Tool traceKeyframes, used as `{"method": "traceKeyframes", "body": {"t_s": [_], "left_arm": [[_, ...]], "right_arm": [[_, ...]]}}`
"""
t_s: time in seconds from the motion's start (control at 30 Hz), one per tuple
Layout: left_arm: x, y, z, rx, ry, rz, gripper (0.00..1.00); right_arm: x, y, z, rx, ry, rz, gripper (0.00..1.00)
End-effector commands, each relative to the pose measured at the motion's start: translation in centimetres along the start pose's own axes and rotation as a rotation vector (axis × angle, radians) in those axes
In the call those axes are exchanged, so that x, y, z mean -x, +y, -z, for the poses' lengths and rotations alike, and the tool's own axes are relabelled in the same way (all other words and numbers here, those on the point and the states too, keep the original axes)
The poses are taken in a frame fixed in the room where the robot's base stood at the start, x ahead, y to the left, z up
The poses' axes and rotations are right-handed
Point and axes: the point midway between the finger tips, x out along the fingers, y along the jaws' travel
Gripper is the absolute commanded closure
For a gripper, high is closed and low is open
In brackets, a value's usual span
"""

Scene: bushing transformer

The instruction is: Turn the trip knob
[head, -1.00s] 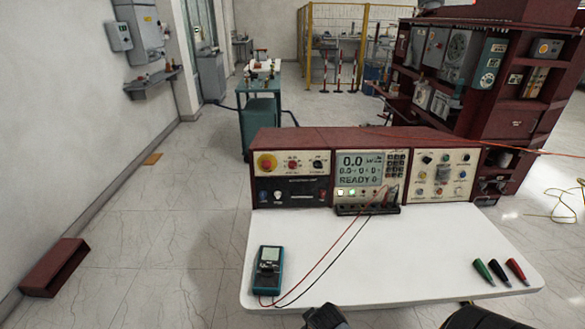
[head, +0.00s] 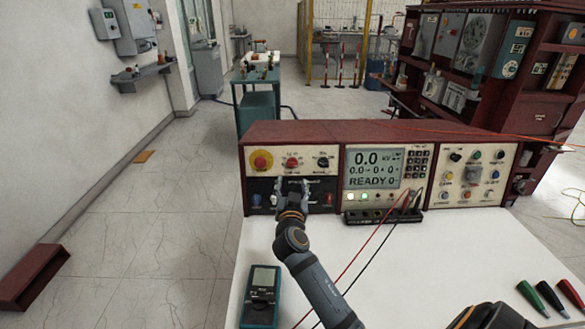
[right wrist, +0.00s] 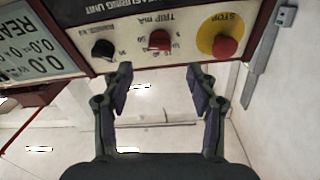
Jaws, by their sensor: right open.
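The trip knob (head: 292,162) is red and sits in the upper left panel of the maroon console (head: 390,135), between the emergency stop and a black knob. I see no contact. My left gripper is not in view.
The red stop button (head: 261,161) on yellow is left of the knob, and a black knob (head: 322,162) is right of it. A display (head: 375,168) reads READY. A teal meter (head: 261,295) with leads and several probes lie on the white table (head: 440,255).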

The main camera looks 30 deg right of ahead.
Motion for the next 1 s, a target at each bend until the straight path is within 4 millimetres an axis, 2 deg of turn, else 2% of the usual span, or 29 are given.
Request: {"method": "traceKeyframes", "body": {"t_s": [0.13, 0.27, 0.5, 0.67, 0.9, 0.93, 1.0], "left_arm": [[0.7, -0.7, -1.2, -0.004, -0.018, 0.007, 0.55], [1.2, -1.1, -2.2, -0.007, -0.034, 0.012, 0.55], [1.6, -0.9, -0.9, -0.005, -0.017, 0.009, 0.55], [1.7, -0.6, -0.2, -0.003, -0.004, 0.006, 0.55], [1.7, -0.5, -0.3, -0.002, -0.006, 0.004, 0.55], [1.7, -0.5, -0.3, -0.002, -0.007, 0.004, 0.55], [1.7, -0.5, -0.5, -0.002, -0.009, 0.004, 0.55]], "right_arm": [[-1.8, -0.1, 0.3, 0.004, 0.000, 0.000, 0.42], [-4.7, 0.0, 0.3, 0.004, -0.001, -0.001, 0.42], [-9.0, 0.0, 0.1, 0.002, -0.003, -0.002, 0.42], [-10.2, 0.1, 0.0, 0.001, -0.004, -0.002, 0.42], [-10.3, 0.1, -0.1, 0.001, -0.004, -0.002, 0.42], [-10.3, 0.1, -0.1, 0.002, -0.004, -0.002, 0.43], [-10.3, 0.1, -0.1, 0.002, -0.004, -0.002, 0.52]]}}
